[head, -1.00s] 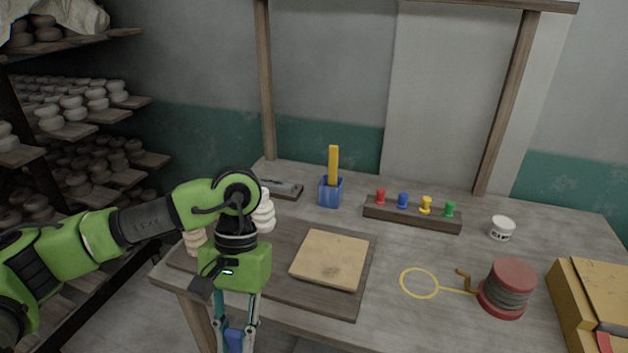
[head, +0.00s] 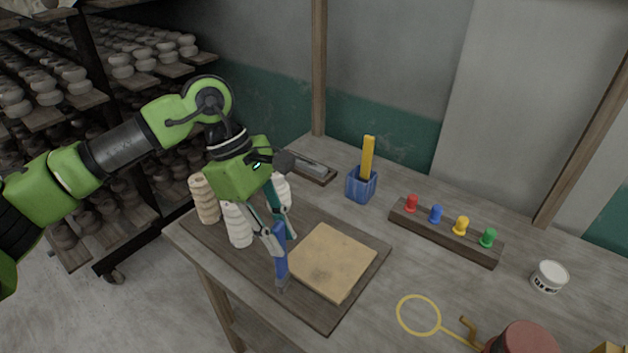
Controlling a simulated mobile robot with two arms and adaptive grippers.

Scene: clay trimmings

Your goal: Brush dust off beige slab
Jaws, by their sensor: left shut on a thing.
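The beige slab (head: 333,262) lies flat on a dark wooden board (head: 338,313) on the table. A faint darker patch, perhaps dust, shows on its left part. My left gripper (head: 280,233) is shut on a blue-handled brush (head: 281,262), held upright with its greyish end down. The brush is at the slab's left edge, over the board; I cannot tell whether its tip touches anything. My right gripper is not in view.
Stacked pale pieces (head: 238,225) stand on the board's left part, close behind my left gripper. A blue cup (head: 361,185) holds a yellow bar. A rack with coloured pegs (head: 445,232), a white tub (head: 549,277), a yellow loop (head: 418,314) and a red-topped spool (head: 522,339) stand right.

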